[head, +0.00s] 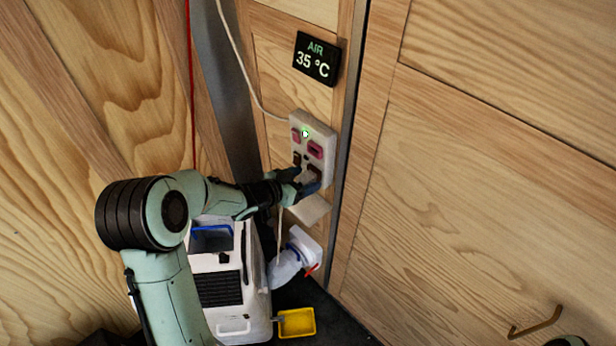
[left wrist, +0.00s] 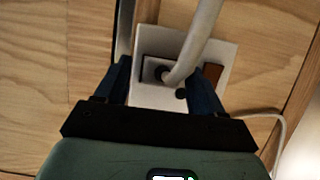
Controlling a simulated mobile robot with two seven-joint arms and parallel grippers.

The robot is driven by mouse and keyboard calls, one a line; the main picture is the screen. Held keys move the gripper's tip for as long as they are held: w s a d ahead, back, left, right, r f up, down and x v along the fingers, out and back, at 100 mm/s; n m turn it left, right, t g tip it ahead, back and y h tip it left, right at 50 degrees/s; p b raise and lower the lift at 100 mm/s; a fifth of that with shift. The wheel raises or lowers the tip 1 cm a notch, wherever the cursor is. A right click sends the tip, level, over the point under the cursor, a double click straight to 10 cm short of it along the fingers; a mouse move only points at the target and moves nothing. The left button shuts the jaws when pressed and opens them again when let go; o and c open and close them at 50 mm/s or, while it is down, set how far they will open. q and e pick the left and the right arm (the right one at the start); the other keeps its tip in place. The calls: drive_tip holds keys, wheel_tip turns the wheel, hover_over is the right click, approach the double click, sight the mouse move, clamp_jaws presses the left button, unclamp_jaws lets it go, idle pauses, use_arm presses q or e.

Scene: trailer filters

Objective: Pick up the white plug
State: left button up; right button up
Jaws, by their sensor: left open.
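The white plug (head: 308,178) is at the lower end of the white power strip (head: 320,135) on the wooden wall, partly hidden by my gripper in the head view. My left gripper (head: 301,183) is open at the strip, with its fingers around the plug. In the left wrist view, the blue fingers of the gripper (left wrist: 164,88) stand on either side of the plug area, and a thick pale cable (left wrist: 200,35) crosses in front and hides part of it. Finger contact with the plug cannot be told. My right gripper is not in view.
A black display (head: 317,59) reading AIR 35 °C hangs above the strip. A thin cable (head: 238,55) runs down to the strip. The wooden panel at right is mostly bare.

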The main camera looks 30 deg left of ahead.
use_arm(q)
drive_tip(key=c, duration=1.2)
drive_tip(key=shift+s+r, duration=0.1)
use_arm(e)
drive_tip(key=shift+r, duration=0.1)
use_arm(q)
drive_tip(key=shift+s+a+r, duration=0.1)
drive_tip(key=shift+r, duration=0.1)
drive_tip(key=p+v, duration=0.2)
drive_tip(key=v, duration=0.5)
drive_tip(key=r+p+v, duration=0.1)
drive_tip(key=p+v, duration=0.1)
drive_tip(key=v, duration=0.6)
drive_tip(key=shift+r, duration=0.25)
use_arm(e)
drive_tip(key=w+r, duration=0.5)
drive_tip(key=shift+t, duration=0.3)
